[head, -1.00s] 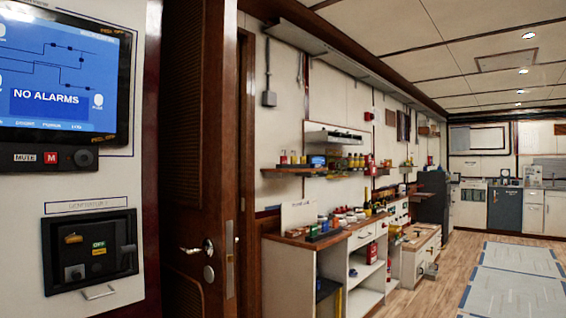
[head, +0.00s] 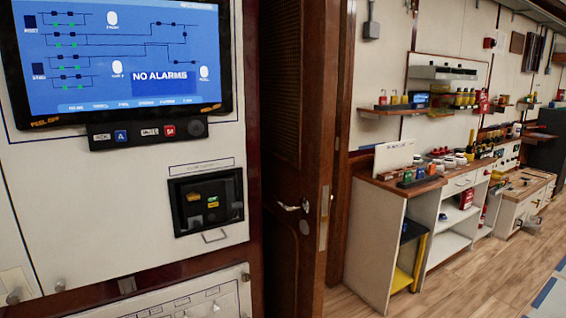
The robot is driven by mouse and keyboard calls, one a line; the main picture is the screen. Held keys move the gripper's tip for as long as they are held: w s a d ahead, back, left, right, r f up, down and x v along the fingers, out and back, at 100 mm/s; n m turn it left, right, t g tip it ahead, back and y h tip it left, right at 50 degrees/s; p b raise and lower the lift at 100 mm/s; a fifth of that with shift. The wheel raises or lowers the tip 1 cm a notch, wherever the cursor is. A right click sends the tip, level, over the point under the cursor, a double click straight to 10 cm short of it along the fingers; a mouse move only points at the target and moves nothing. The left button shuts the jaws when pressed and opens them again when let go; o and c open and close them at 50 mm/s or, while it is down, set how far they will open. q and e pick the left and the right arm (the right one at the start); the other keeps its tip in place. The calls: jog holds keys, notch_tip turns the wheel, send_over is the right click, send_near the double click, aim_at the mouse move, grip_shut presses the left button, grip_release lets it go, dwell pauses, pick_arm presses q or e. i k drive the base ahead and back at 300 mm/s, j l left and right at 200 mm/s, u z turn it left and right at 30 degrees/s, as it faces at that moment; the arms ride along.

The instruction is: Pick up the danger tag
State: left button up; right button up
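I cannot make out a danger tag for certain in the head view. Small coloured items stand on the workbench (head: 398,183) beyond the door, including red, green and blue ones near its front edge, but they are too small to identify. A white board (head: 393,156) stands at the back of that bench. Neither of my grippers is in view.
A switchboard panel with a screen reading "NO ALARMS" (head: 120,55) and a black breaker unit (head: 206,201) fills the left. A brown wooden door (head: 296,150) stands right of it. Wall shelves hold more small items.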

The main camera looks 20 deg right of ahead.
aim_at(383, 100)
jog(key=i+l, duration=0.2)
jog(key=l, duration=0.2)
jog(key=i+l, duration=0.2)
jog(key=l, duration=0.15)
jog(key=i+l+u, duration=0.1)
jog(key=l, duration=0.3)
jog(key=i+l, duration=0.25)
jog(key=l, duration=0.15)
jog(key=i+l, duration=0.2)
jog(key=l, duration=0.2)
jog(key=i+l+u, duration=0.1)
jog(key=l, duration=0.25)
jog(key=i, duration=0.1)
